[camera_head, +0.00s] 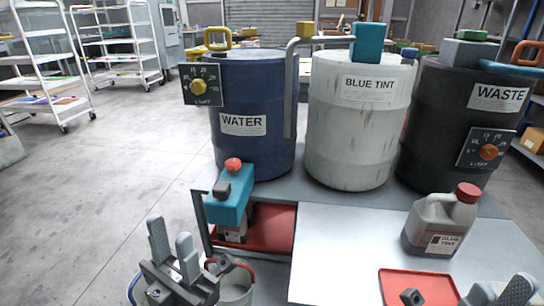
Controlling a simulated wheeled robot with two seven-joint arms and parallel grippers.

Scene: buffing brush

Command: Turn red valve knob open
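A round red knob (233,165) sits on top of a teal valve body (230,203) in front of the blue WATER barrel (250,98). A second red-orange knob (488,152) is on the dial plate of the dark WASTE barrel (430,120). My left gripper (172,242) is at the bottom left, below and left of the teal valve, with its two grey fingers apart and nothing between them. My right gripper (500,291) is at the bottom right edge, partly cut off, with its fingers apart. Neither gripper touches a knob.
The white BLUE TINT barrel (350,150) is between the other barrels. A jug with a red cap (468,193) and a red tray (425,281) are on the table (330,245).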

